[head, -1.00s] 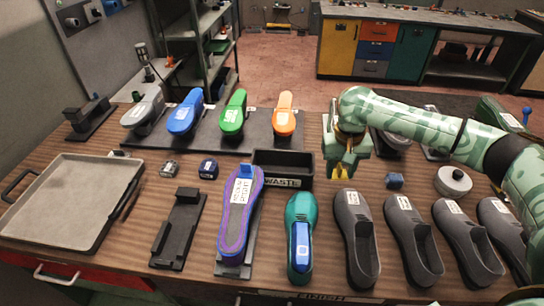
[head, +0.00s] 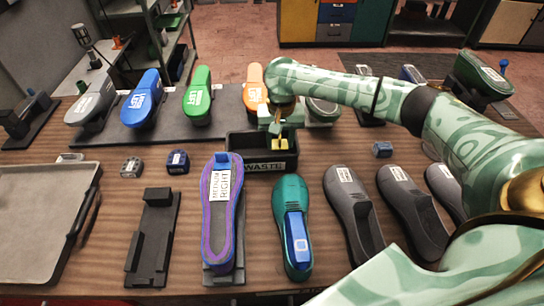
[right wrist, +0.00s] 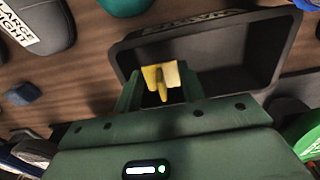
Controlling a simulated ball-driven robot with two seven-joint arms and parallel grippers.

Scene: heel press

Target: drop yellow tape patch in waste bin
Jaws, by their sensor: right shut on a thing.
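The waste bin (head: 248,163) is a dark open box with a "WASTE" label on its front wall; it also shows in the right wrist view (right wrist: 238,88). My right gripper (head: 280,138) is at the bin's right end. The patch also shows in the head view (head: 281,144), below the fingers. I cannot tell its exact height against the rim. My left gripper is not in view.
A purple sole marked "MEDIUM RIGHT" (head: 222,225) stands on a holder in front of the bin. A teal shoe form (head: 292,205) and several grey shoes (head: 352,205) stand to its right. Coloured lasts (head: 197,98) line the dark mat behind. A grey tray (head: 40,215) lies at left.

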